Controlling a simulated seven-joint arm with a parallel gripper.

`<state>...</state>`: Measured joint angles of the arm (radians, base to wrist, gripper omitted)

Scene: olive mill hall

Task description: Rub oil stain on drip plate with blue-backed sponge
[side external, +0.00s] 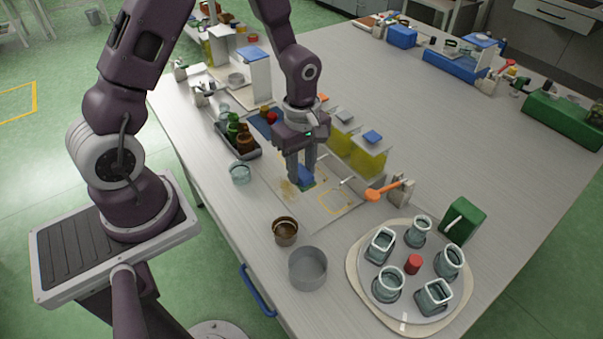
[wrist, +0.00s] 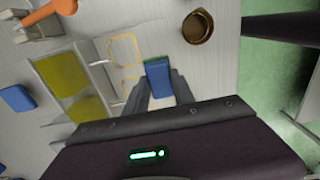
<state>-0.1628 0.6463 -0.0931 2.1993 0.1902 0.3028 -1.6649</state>
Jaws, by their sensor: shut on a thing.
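My gripper (side external: 303,181) is shut on the blue-backed sponge (side external: 307,176), blue side up with a green edge below. The wrist view shows the sponge (wrist: 158,80) between my two fingers (wrist: 157,88). The drip plate (side external: 325,212) is a pale flat sheet under my gripper. A brownish oil stain (side external: 286,190) lies on the plate, just left of the sponge. The sponge is low over the plate; I cannot tell whether it touches. A yellow outlined square (side external: 336,199) is marked on the plate, to the right of the sponge.
Yellow oil containers (side external: 367,158) stand behind the plate, and an orange-handled tool (side external: 385,190) lies to its right. A brown cup (side external: 285,231) and a grey bowl (side external: 307,268) stand in front. A round tray (side external: 355,285) holds several glass jars. A dark bottle tray (side external: 250,155) sits left.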

